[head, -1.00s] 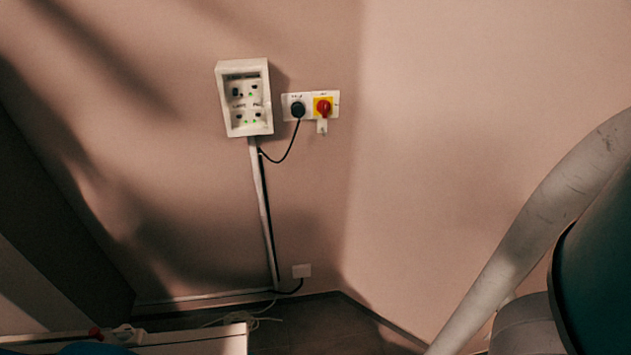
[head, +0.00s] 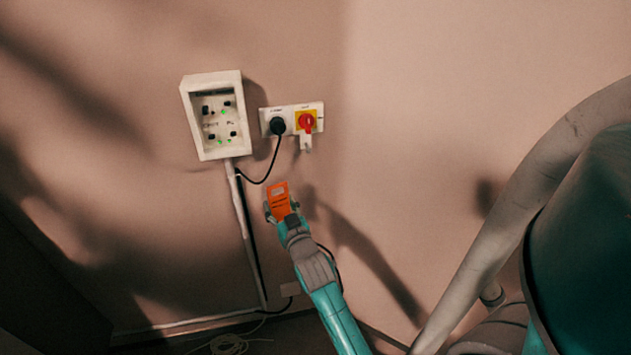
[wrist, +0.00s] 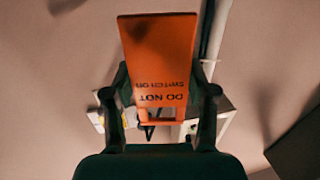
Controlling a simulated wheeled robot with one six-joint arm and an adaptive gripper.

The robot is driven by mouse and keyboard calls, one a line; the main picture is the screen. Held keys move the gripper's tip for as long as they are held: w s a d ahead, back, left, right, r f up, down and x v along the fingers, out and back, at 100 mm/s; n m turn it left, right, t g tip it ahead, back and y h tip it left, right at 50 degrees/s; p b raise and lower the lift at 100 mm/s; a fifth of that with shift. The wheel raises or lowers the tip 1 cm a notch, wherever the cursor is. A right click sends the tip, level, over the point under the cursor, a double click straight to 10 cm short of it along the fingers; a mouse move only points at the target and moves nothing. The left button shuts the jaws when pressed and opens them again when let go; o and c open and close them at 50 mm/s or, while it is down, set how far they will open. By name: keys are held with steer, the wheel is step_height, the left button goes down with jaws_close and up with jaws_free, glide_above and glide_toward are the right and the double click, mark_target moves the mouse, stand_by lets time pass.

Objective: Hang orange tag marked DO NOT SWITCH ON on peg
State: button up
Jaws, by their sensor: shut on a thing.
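My gripper (head: 284,210) is shut on the orange tag (head: 279,198) and holds it up in front of the wall, below the switch plate. In the wrist view the tag (wrist: 160,60) stands between the two fingers, its lettering DO NOT SWITCH ON upside down. A window in the tag shows near the gripper's palm. The white switch plate (head: 291,108) carries a red rotary switch on a yellow square (head: 306,121) and a black plug. A small pale tab (head: 305,143) hangs under the red switch; I cannot make out a peg on it. The tag is apart from the plate.
A white box with green lights (head: 219,115) is on the wall left of the plate. A black cable (head: 272,160) loops from the plug to the white conduit (head: 244,230). The wall right of the plate is bare.

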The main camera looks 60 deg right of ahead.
mark_target(306, 159)
steer(key=s+d+r+m+g+h, duration=0.3)
steer(key=s+d+r, duration=0.3)
steer(key=s+r, duration=0.15)
steer(key=shift+n+t, duration=0.3)
steer(key=shift+f+x, duration=0.25)
steer(key=shift+x, duration=1.15)
steer(key=shift+f+x, duration=0.25)
steer(key=shift+x, duration=1.15)
steer(key=shift+f+x, duration=0.2)
steer(key=shift+x, duration=1.15)
steer(key=shift+w+d+f, duration=0.35)
steer(key=shift+w+d, duration=0.05)
steer(key=shift+d, duration=0.05)
steer(key=o, duration=1)
steer(key=v, duration=1.2)
steer(key=shift+r, duration=0.1)
